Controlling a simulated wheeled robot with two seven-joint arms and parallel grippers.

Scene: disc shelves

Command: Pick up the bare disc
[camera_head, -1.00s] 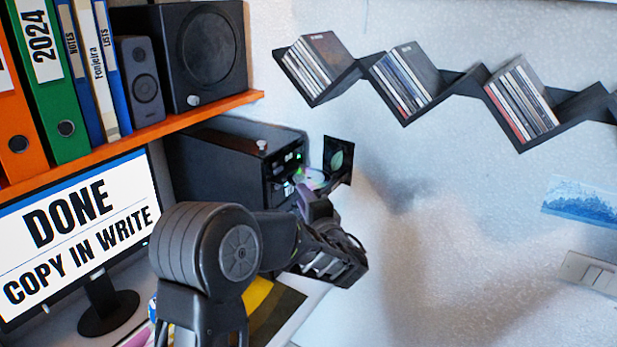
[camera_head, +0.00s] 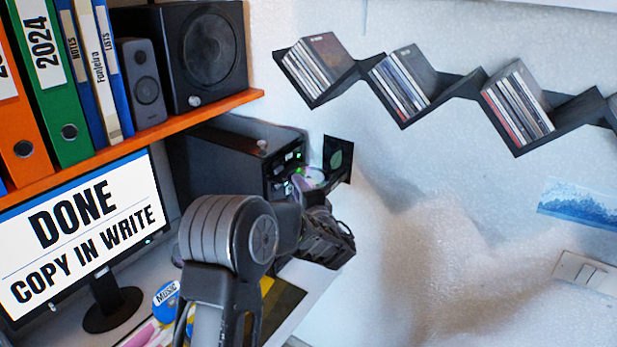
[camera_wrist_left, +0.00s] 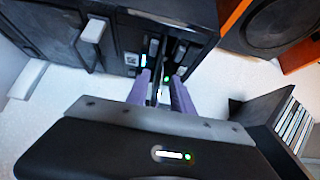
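The bare disc (camera_head: 312,177) shows as a pale, shiny patch at the front of the black computer tower (camera_head: 225,160) in the head view, partly hidden by my left gripper. My left gripper (camera_head: 304,184) has purple fingers and is right at the disc, in front of the tower's drives. In the left wrist view the two purple fingers (camera_wrist_left: 160,82) stand apart, with a narrow dark and pale strip between them. I cannot make out the disc clearly there or tell whether the fingers touch it. My right gripper is in neither view.
A dark square panel (camera_head: 338,153) stands just right of the disc. A black zigzag shelf (camera_head: 455,88) with cased discs hangs on the wall. An orange shelf (camera_head: 150,135) with binders and speakers is above the monitor (camera_head: 85,235), which reads "DONE COPY IN WRITE". A "MUSIC" item (camera_head: 165,293) lies below.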

